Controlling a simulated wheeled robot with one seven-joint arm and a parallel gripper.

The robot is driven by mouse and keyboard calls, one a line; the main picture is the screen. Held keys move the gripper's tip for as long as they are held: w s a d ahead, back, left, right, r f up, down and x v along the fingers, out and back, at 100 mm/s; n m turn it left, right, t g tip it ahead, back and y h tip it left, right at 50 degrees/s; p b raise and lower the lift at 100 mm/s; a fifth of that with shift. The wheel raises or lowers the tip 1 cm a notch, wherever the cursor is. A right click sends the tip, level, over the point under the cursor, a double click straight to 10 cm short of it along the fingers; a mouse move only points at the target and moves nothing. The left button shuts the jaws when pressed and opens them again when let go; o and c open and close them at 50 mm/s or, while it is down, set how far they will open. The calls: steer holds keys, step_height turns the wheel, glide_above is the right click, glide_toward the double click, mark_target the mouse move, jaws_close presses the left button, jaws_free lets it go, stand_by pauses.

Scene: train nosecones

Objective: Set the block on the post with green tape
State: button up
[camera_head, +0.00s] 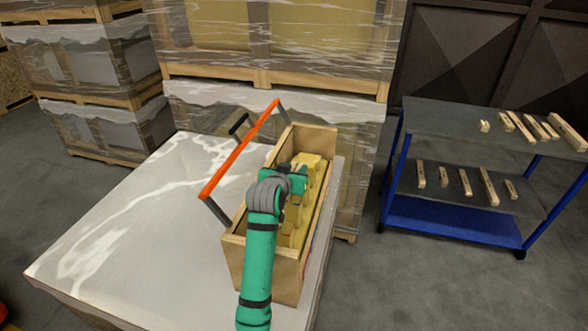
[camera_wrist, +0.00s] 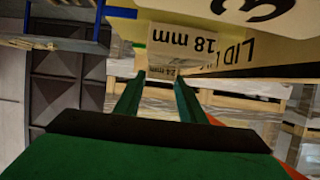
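Several wooden blocks lie on the cart's upper shelf (camera_head: 440,117) and lower shelf (camera_head: 450,193). I cannot make out a post with green tape.
The crate stands on a pale wrapped pallet load (camera_head: 130,225). An orange bar (camera_head: 240,150) on dark legs stands just left of the crate. Stacked wrapped pallets (camera_head: 280,70) rise behind. The blue cart (camera_head: 450,220) stands to the right, with bare floor between.

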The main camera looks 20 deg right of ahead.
steer(key=shift+o, duration=0.9)
steer(key=shift+f, duration=0.6)
steer(key=shift+r, duration=0.2)
steer(key=v, duration=0.5)
steer(key=r+v, duration=0.1)
steer(key=v, duration=0.5)
steer(key=shift+w+d+r, duration=0.1)
steer(key=shift+w+r, duration=0.05)
steer(key=shift+w, duration=0.05)
steer(key=shift+s+a+r, duration=0.25)
steer(key=shift+s+a, duration=0.1)
steer(key=shift+s, duration=0.25)
